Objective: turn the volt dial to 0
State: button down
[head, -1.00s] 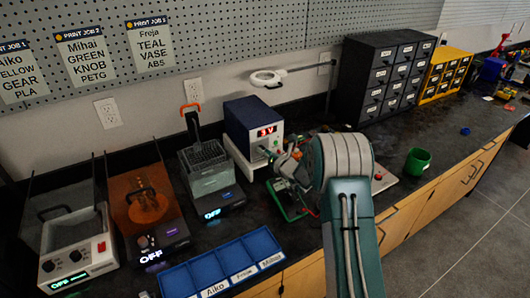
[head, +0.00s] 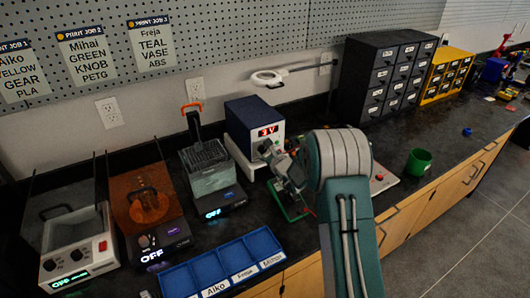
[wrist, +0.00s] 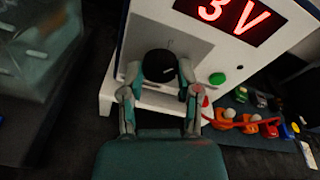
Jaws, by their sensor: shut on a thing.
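The volt dial (wrist: 160,66) is a round black knob with a pale mark, on the white front of the power supply. The power supply (head: 250,112) is a dark blue box on the bench. Its red display (head: 268,131) reads 3 V, and the same display (wrist: 230,14) is large in the wrist view. My gripper (wrist: 158,82) has one finger on each side of the dial and is shut on it. In the head view my gripper (head: 270,152) covers the dial.
A green button (wrist: 217,78) is right of the dial. A tank device (head: 208,172) stands just left of the power supply. A blue divided tray (head: 222,262) is at the front. A green cup (head: 419,161) is to the right. A magnifier lamp (head: 268,77) hangs behind.

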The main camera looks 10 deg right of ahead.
jog(key=n, duration=0.3)
jog(key=n+h, duration=0.1)
jog(key=n, duration=0.1)
jog(key=shift+s+a+f+n, duration=0.15)
jog(key=shift+f+n, duration=0.15)
jog(key=shift+f, duration=0.1)
dwell(0.4)
jog(key=shift+c, duration=1.5)
grip_release()
jog(key=shift+r+t, duration=0.15)
jog(key=shift+t, duration=0.15)
jog(key=shift+r, duration=0.1)
jog(key=v, duration=1.1)
jog(key=shift+s, duration=0.35)
